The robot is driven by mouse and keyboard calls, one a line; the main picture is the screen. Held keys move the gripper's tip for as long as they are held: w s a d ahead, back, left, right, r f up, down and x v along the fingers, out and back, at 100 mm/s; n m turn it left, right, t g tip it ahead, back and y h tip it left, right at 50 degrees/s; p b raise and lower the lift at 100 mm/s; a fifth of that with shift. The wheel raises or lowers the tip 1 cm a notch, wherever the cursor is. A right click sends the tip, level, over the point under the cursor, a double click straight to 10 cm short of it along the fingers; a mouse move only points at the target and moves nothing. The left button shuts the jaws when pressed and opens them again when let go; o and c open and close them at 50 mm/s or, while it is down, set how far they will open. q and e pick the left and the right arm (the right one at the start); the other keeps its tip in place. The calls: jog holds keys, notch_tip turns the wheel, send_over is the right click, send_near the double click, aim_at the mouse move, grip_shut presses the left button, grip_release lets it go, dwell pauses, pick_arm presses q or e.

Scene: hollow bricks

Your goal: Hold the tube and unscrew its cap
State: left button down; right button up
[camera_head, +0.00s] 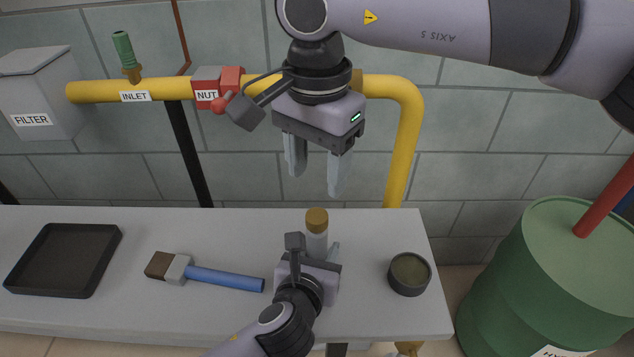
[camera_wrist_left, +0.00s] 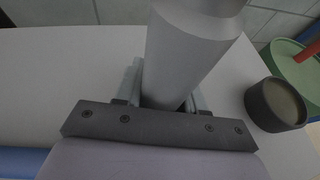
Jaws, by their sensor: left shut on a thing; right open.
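The tube (camera_head: 316,243) is a pale cylinder standing upright on the light table, with a brown cap (camera_head: 317,219) on its top. My left gripper (camera_head: 322,253) is shut around the tube's body. In the left wrist view the tube (camera_wrist_left: 187,55) rises between the left gripper's fingers (camera_wrist_left: 166,92), and its cap is out of the picture. My right gripper (camera_head: 315,176) hangs above the cap, fingers pointing down, open and empty. A gap shows between its fingertips and the cap.
On the table (camera_head: 230,232) lie a black tray (camera_head: 65,259) and a brush with a blue handle (camera_head: 224,278). A round dark container (camera_head: 409,273) stands right of the tube. Behind runs a yellow pipe (camera_head: 405,130); a green barrel (camera_head: 545,275) stands at the right.

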aim_at(317, 215)
jog(key=m, duration=0.4)
jog(key=shift+m, duration=0.4)
jog(key=m, duration=1.3)
jog(key=shift+s, duration=0.1)
jog(key=m, duration=1.9)
jog(key=shift+f+m, duration=0.3)
jog(key=shift+m, duration=0.1)
notch_tip(317, 215, down, 8)
jog(key=shift+r, duration=0.25)
